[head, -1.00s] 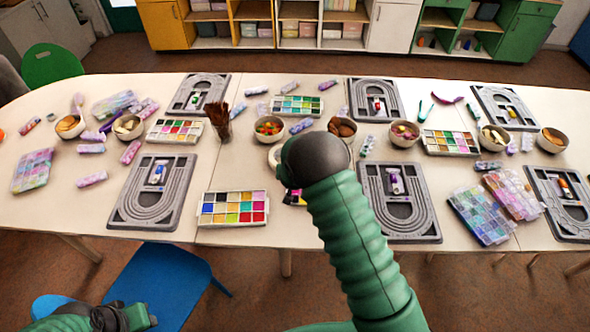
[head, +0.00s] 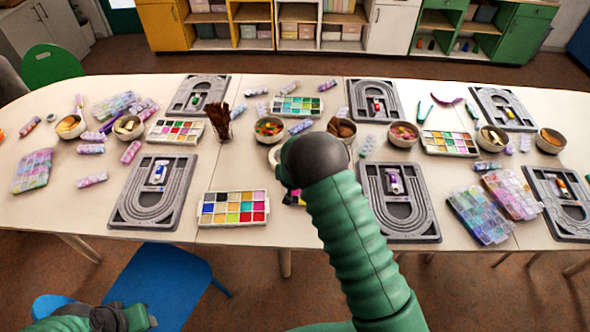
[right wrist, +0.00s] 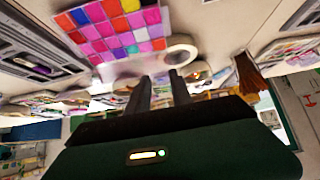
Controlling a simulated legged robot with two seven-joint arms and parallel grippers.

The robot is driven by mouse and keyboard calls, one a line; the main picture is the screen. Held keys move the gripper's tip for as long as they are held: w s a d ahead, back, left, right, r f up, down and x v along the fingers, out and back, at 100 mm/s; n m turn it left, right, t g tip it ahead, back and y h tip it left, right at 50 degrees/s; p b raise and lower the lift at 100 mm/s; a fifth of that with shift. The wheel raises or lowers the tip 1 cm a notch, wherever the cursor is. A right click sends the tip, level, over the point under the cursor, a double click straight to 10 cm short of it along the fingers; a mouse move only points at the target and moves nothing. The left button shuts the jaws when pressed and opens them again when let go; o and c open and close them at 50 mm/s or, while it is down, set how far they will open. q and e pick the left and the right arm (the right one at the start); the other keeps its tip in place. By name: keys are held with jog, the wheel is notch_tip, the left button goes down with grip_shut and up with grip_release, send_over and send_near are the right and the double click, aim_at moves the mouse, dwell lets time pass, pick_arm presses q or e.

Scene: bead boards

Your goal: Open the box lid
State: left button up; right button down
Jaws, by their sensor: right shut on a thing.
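A flat box of pink, purple and blue squares (right wrist: 118,27) lies in front of my right gripper (right wrist: 161,76) in the right wrist view. The two dark fingers stand a little apart near the box's pale edge and are shut on a thin part, seemingly its lid; the contact is hard to make out. In the head view my right arm hides most of this box and the right gripper itself. My left gripper (head: 140,318) is low at the left, in front of the table, and its fingers are unclear.
A colour box (head: 233,207) lies left of my right arm. Grey bead boards (head: 155,190), bowls, a brush cup (head: 219,127) and several bead boxes crowd the table (head: 60,225). A blue chair (head: 165,285) stands in front.

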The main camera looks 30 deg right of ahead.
jog(key=c, duration=1.1)
grip_release()
jog(key=shift+a, duration=0.1)
jog(key=p+v, duration=0.1)
jog(key=v, duration=1.5)
jog(key=shift+s+a+r+p, duration=0.2)
jog(key=shift+s+r+p, duration=0.05)
jog(key=shift+p, duration=0.15)
jog(key=shift+c, duration=0.2)
